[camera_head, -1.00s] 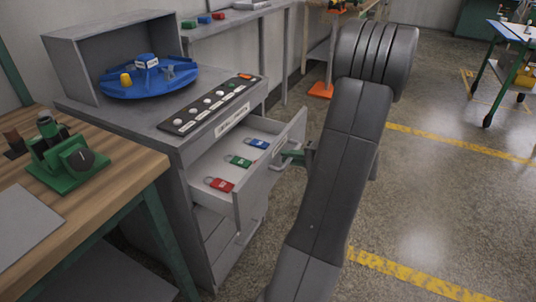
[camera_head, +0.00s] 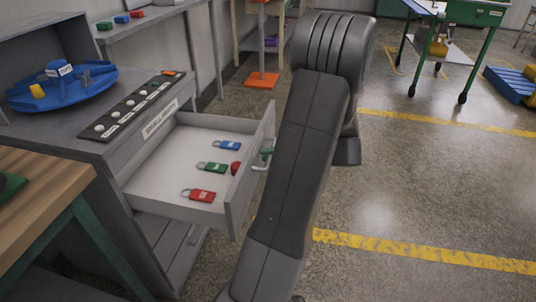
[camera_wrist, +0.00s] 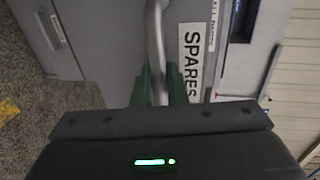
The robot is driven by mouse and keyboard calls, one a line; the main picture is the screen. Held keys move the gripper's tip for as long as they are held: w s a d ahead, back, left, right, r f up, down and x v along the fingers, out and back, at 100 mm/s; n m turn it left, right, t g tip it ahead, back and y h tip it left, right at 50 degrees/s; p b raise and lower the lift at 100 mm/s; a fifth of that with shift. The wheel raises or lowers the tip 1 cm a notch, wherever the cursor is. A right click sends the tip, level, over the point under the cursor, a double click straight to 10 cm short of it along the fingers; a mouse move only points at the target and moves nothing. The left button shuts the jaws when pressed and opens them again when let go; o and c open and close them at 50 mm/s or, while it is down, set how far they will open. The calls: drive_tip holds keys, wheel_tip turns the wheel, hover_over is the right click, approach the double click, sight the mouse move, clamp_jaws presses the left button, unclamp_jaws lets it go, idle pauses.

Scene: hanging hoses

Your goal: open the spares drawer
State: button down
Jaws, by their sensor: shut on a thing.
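The spares drawer (camera_head: 165,165) is pulled out of the grey cabinet, and its inside shows. Its front bears a "SPARES" label (camera_wrist: 192,55) in the wrist view. A blue padlock (camera_head: 229,145), a green padlock (camera_head: 214,168) and a red padlock (camera_head: 200,195) lie in it. A red rounded thing (camera_head: 235,168) sits near its front panel. My gripper's green fingers (camera_wrist: 158,86) are shut on the drawer's bar handle (camera_wrist: 154,35). In the head view, my gripper (camera_head: 267,153) is mostly hidden behind my arm.
On the cabinet top (camera_head: 75,125) are a blue round tray (camera_head: 65,85) and a dark strip of buttons (camera_head: 130,105). A wooden bench (camera_head: 40,200) stands at left. An orange-based post (camera_head: 262,80) stands behind. Open floor with yellow lines lies at right.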

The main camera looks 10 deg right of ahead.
drive_tip(key=c, duration=1.5)
unclamp_jaws()
drive_tip(key=shift+c, duration=0.2)
drive_tip(key=shift+d, duration=0.1)
drive_tip(key=p+v, duration=0.2)
drive_tip(key=v, duration=1.1)
drive_tip(key=shift+d+p, duration=0.35)
drive_tip(key=shift+p, duration=0.05)
drive_tip(key=shift+s, duration=0.1)
drive_tip(key=shift+b+x, duration=1.4)
drive_tip(key=shift+x, duration=5.7)
drive_tip(key=shift+s+r, duration=0.1)
drive_tip(key=shift+r, duration=0.1)
